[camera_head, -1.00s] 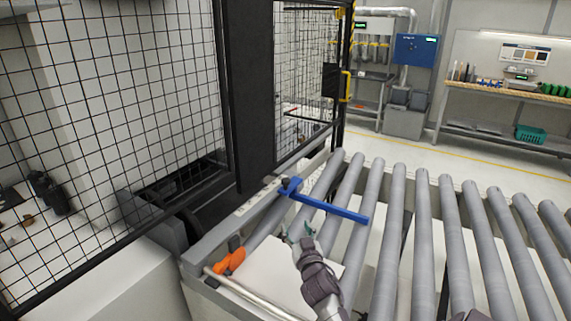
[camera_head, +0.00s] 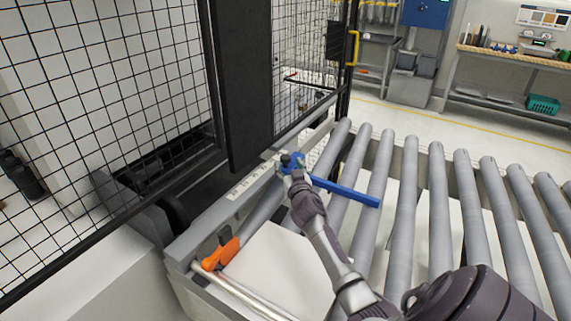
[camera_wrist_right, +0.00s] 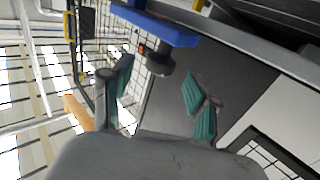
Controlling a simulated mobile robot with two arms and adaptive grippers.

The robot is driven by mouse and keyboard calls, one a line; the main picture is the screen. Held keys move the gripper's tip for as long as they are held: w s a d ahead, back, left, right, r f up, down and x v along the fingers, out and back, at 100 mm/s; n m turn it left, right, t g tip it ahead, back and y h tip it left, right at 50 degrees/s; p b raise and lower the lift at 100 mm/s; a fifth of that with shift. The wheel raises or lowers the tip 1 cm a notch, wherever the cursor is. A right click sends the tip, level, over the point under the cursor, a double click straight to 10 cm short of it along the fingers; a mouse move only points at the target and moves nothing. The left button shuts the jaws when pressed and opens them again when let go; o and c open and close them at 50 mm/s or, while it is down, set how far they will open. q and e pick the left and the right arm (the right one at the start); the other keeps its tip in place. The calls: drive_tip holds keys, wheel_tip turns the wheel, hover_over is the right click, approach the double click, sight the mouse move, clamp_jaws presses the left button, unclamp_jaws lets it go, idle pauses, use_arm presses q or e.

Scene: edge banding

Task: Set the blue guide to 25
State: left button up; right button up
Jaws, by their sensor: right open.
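The blue guide (camera_head: 345,192) is a straight bar lying across the rollers, with a blue clamp block at its left end on the side rail. A dark knob (camera_head: 285,159) sits on that block. A pale scale strip (camera_head: 243,185) runs along the rail; its numbers are too small to read. My right gripper (camera_head: 294,170) is at the block, partly hiding it. In the right wrist view the gripper's teal fingers (camera_wrist_right: 162,92) are open and apart. The blue guide (camera_wrist_right: 160,25) and dark knob (camera_wrist_right: 155,62) show just beyond the fingers, the knob in line with the gap. My left gripper is out of view.
An orange handle (camera_head: 220,252) and a white panel (camera_head: 285,268) are at the conveyor's near left end. A black mesh fence (camera_head: 110,90) stands along the left side.

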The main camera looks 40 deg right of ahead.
sight(286, 161)
drive_tip(key=b+x, duration=0.1)
drive_tip(key=x, duration=0.1)
drive_tip(key=shift+w+d+f, duration=0.1)
drive_tip(key=shift+w+d, duration=0.05)
drive_tip(key=shift+w, duration=0.25)
drive_tip(key=shift+w+d, duration=0.2)
drive_tip(key=shift+w, duration=0.2)
drive_tip(key=shift+w+d, duration=0.1)
drive_tip(key=shift+w, duration=0.05)
drive_tip(key=shift+w+d, duration=0.1)
drive_tip(key=shift+w, duration=0.05)
drive_tip(key=shift+c, duration=0.2)
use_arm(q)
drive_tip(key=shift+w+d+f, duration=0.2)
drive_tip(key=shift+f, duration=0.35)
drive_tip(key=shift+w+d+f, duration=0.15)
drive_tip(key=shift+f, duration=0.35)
use_arm(e)
clamp_jaws()
